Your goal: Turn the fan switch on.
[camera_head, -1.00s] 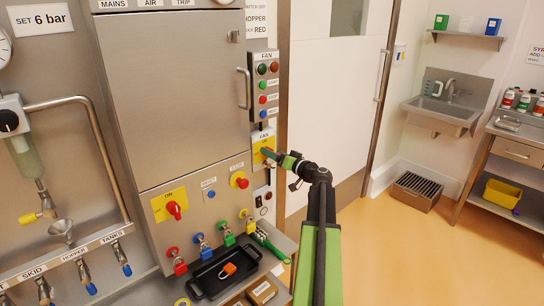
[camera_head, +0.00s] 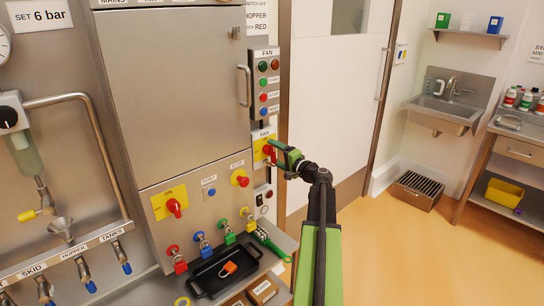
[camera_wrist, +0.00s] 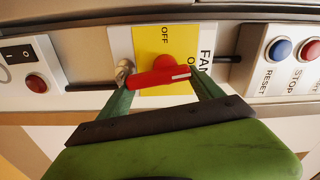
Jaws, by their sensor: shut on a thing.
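The fan switch (camera_head: 260,151) is a yellow plate with a red rotary handle, below the FAN button box. In the wrist view its red handle (camera_wrist: 160,78) lies nearly level, slightly tilted, with a white mark at its right end. OFF is readable on the plate above the handle; a second word starting with O is partly hidden by the handle's right end. My gripper (camera_wrist: 163,88) is shut on the handle, one finger at each end. It also shows in the head view (camera_head: 271,155), at the plate, partly covering the switch.
The FAN button box (camera_head: 265,85) is just above, with RESET and STOP buttons close to my right finger in the wrist view. A metal knob (camera_wrist: 124,70) sits at my left finger. A small black rocker and red button (camera_wrist: 30,65) are further left. Open floor lies to the right.

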